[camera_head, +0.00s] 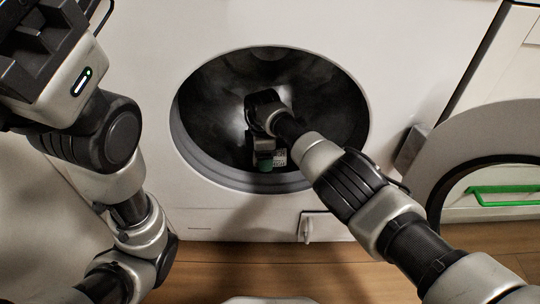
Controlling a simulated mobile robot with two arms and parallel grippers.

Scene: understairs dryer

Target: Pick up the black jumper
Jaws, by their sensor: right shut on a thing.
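My right arm reaches through the round opening of the dryer (185,140), and my right gripper (268,162) is low inside the drum, pointing down. It is shut on dark cloth, which I take to be the black jumper; the cloth's outline is lost against the dark drum and partly hidden by the gripper. A small green patch shows at the fingers. My left arm is folded at the left of the view, outside the dryer; its gripper is out of view.
The drum's rim (290,184) surrounds my right arm. The open round door (455,135) stands at the right, beside a cabinet with a green handle (505,190). A small latch or flap (308,227) is below the opening. Wooden floor (250,268) is in front.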

